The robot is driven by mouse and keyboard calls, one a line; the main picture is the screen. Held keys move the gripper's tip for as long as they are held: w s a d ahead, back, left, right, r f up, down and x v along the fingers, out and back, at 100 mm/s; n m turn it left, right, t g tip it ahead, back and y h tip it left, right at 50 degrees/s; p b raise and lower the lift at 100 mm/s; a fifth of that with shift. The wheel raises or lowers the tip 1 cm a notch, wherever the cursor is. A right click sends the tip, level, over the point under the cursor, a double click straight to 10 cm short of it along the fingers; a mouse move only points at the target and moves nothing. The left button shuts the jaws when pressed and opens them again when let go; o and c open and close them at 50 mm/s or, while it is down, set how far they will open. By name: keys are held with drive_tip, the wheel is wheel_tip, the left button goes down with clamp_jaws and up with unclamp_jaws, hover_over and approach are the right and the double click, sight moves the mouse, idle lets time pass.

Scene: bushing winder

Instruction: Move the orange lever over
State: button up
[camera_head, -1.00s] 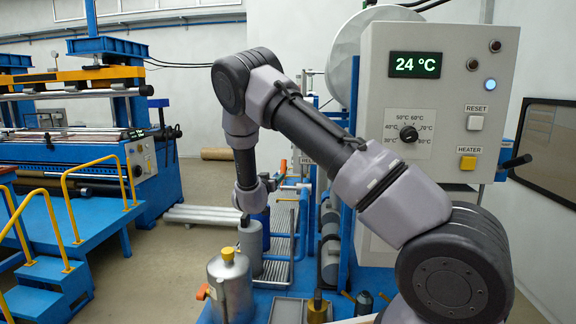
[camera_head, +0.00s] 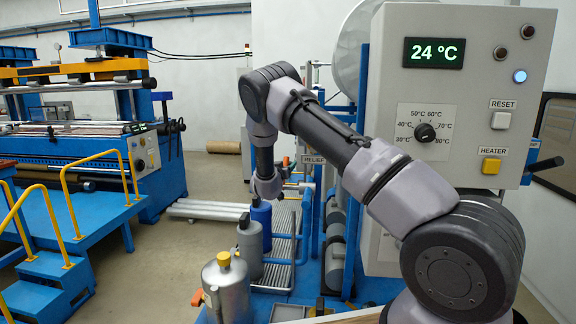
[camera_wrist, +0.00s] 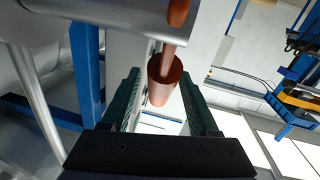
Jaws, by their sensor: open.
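The orange lever (camera_wrist: 163,82) shows in the wrist view as a rod with a wider, cup-like end. That end lies between the two dark green fingers of my gripper (camera_wrist: 163,98), which are open, with space on both sides of it. In the head view my arm reaches over to the pipework and my fingers are hidden. A small orange piece (camera_head: 286,161) shows beside the RELIEF label, near my wrist. Another orange handle (camera_head: 197,298) sits on the side of the metal tank. I cannot tell for sure which one is between my fingers.
A control panel (camera_head: 465,90) reading 24 °C, with a dial and buttons, stands right of my arm. A metal tank (camera_head: 227,285) with a yellow cap and blue and grey cylinders stand below my wrist. Open floor (camera_head: 150,270) lies left, before blue steps with yellow rails.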

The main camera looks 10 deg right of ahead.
drive_tip(key=shift+x, duration=1)
clamp_jaws()
idle(0.8)
